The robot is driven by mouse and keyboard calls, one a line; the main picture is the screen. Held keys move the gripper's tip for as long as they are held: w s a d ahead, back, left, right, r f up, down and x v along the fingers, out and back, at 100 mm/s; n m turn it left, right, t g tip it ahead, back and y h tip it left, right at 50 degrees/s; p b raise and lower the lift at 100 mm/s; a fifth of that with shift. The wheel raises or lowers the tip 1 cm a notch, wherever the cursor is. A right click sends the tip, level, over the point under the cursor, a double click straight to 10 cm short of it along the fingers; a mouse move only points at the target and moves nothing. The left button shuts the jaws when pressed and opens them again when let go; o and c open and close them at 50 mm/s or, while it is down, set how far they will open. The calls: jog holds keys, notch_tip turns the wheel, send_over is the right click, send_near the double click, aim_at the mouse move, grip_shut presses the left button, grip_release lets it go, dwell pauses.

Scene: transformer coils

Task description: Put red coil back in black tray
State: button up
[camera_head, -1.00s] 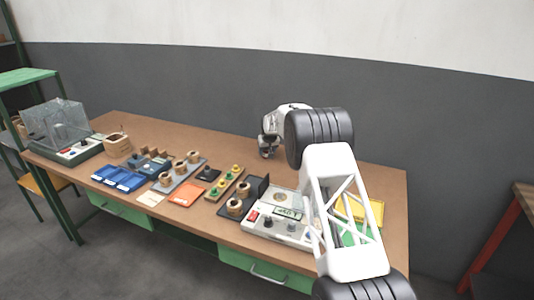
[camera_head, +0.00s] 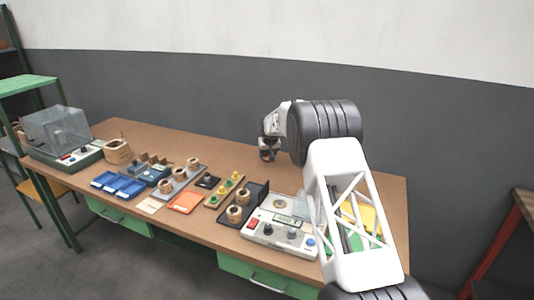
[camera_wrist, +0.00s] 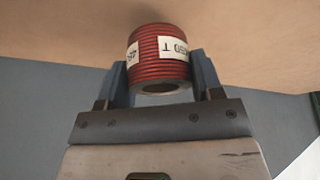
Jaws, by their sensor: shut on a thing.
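My gripper (camera_head: 267,154) is over the back part of the table, right of centre in the head view. It is shut on the red coil (camera_wrist: 158,72). In the wrist view the coil is ribbed and red, with white labels and a hollow end facing the camera, and one finger is on each side of it. In the head view I cannot make the coil out. The black tray (camera_head: 228,221) appears to be the dark one at the table's middle front, with two tan coils (camera_head: 238,206) and an upright black panel. My gripper is behind it and apart from it.
A grey-white meter box (camera_head: 270,231) stands right of the black tray, partly behind my arm. A strip with yellow and green posts (camera_head: 223,191), an orange sheet (camera_head: 187,202) and blue trays (camera_head: 118,184) lie to the left. The table's back strip (camera_head: 215,152) is clear.

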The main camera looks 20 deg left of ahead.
jog(key=shift+s+d+r, duration=0.2)
jog(key=shift+s+d, duration=0.95)
jog(key=shift+s, duration=0.7)
jog(key=shift+s+d+r, duration=0.25)
jog(key=shift+s+d, duration=0.95)
jog(key=shift+s, duration=0.7)
jog(key=shift+s+d+r, duration=0.2)
jog(key=shift+s+d, duration=0.95)
jog(key=shift+s, duration=0.7)
jog(key=shift+s+r, duration=0.1)
jog(key=shift+s, duration=0.05)
jog(key=s+a+r+n+g+y, duration=0.1)
jog(key=s+a+r+n, duration=0.3)
jog(key=s, duration=0.5)
jog(key=shift+s+r+n, duration=0.3)
jog(key=shift+s+r, duration=0.05)
jog(key=shift+r, duration=0.5)
jog(key=shift+a, duration=0.1)
jog(key=shift+f, duration=3.15)
jog(key=shift+f, duration=0.1)
jog(key=shift+f, duration=1.8)
